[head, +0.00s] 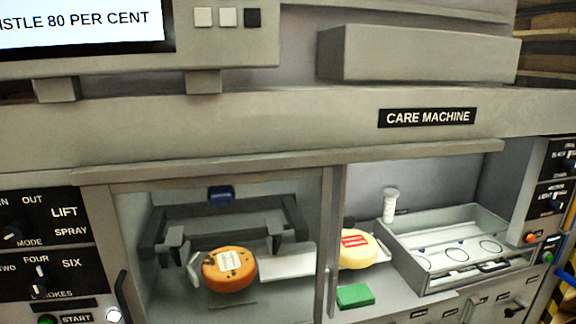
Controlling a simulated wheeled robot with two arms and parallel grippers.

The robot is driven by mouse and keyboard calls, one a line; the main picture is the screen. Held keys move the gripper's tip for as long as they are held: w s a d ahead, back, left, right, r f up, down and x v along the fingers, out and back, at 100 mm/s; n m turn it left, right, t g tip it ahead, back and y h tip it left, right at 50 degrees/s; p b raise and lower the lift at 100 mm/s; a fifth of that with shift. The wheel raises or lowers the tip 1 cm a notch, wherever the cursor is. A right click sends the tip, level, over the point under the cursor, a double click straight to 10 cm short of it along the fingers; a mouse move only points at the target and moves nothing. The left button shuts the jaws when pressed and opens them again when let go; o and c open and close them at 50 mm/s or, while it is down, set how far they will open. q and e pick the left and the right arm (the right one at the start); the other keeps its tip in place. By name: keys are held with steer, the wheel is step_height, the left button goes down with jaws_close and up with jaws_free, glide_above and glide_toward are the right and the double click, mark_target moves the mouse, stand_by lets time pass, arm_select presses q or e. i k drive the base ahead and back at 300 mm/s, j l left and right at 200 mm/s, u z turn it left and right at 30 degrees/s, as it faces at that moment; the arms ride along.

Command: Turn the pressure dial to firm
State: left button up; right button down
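At the right edge, a small black dial panel (551,201) carries a label that looks like "LIGHT". It is seen at a steep angle, so its knob setting and its other labels are too small to read. Another black dial panel (561,158) sits just above it, cut by the picture edge. On the left, the mode dial (14,234) has the labels OUT, LIFT and SPRAY, and the strokes dial (39,284) below has TWO, FOUR and SIX. Neither of my grippers shows in the head view.
An orange cheese wheel (229,270) sits in the left bay of the care machine. A pale cheese with a red label (357,249), a green block (355,296) and a tray (432,283) are in the right bay. A screen (80,24) reads "ISTLE 80 PER CENT".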

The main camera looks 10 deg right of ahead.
mark_target(554, 204)
steer(key=z, duration=1.7)
